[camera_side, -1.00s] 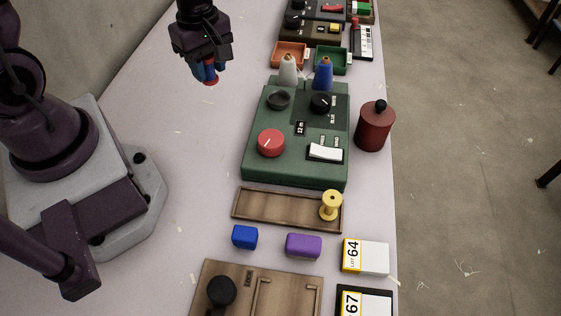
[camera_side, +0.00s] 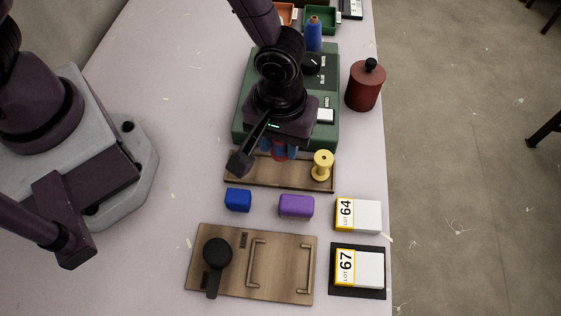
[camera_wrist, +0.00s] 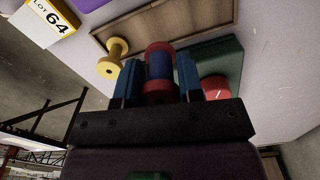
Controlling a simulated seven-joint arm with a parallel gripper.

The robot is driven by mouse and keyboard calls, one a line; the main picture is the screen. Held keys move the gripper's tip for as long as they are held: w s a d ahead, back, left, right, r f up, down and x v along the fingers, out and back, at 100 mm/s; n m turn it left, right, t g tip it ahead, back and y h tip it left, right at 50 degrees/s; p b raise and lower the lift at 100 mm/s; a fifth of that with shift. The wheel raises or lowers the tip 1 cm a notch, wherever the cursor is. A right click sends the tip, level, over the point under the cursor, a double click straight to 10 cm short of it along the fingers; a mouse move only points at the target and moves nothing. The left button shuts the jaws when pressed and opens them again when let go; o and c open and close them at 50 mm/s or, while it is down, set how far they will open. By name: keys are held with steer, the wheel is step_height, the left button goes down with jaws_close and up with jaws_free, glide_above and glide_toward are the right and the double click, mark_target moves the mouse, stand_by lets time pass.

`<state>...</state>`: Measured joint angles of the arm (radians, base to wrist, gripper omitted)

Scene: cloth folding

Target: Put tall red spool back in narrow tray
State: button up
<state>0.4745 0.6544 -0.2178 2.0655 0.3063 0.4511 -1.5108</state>
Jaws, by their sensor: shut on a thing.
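My gripper (camera_wrist: 158,80) is shut on the red spool (camera_wrist: 159,49), which shows red ends and a dark blue middle between the fingers. In the side view my gripper (camera_side: 279,150) is over the narrow wooden tray (camera_side: 243,171), and the red spool (camera_side: 280,155) shows just below the wrist, mostly hidden. The tray also shows in the wrist view (camera_wrist: 140,20). A yellow spool (camera_side: 322,165) stands upright at the tray's right end; it also shows in the wrist view (camera_wrist: 113,57). I cannot tell whether the red spool touches the tray.
Blue (camera_side: 238,200) and purple (camera_side: 296,206) blocks lie in front, before a wooden board (camera_side: 280,290) with handles.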

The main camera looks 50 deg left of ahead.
mark_target(280, 154)
steer(key=shift+f, duration=3)
steer(key=shift+f, duration=0.15)
steer(key=o, duration=1)
steer(key=shift+c, duration=0.2)
